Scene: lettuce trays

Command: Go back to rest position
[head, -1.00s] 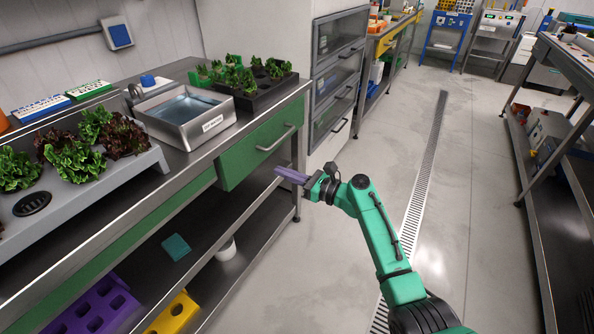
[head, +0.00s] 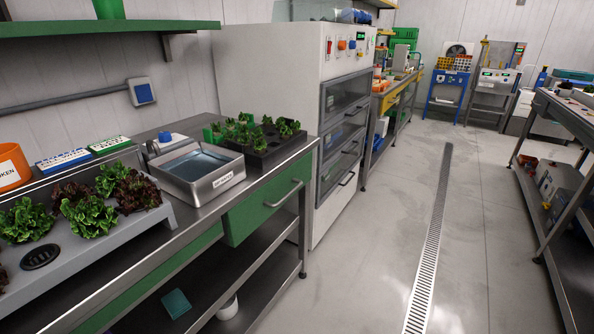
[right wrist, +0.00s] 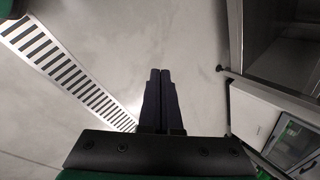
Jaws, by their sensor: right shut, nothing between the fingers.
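My right gripper (right wrist: 160,80) shows in the right wrist view. Its two dark fingers are together with nothing between them, over bare floor. My right arm and gripper are out of the head view. My left gripper shows in neither current view.
A steel workbench (head: 190,222) on the left carries lettuce in a grey tray (head: 85,249), a steel water basin (head: 240,178) and a black seedling tray (head: 290,151). A grey drawer cabinet (head: 270,72) stands beyond it. Shelving (head: 545,205) is at right. The floor (head: 395,235) between is clear, with a drain grate (head: 433,240).

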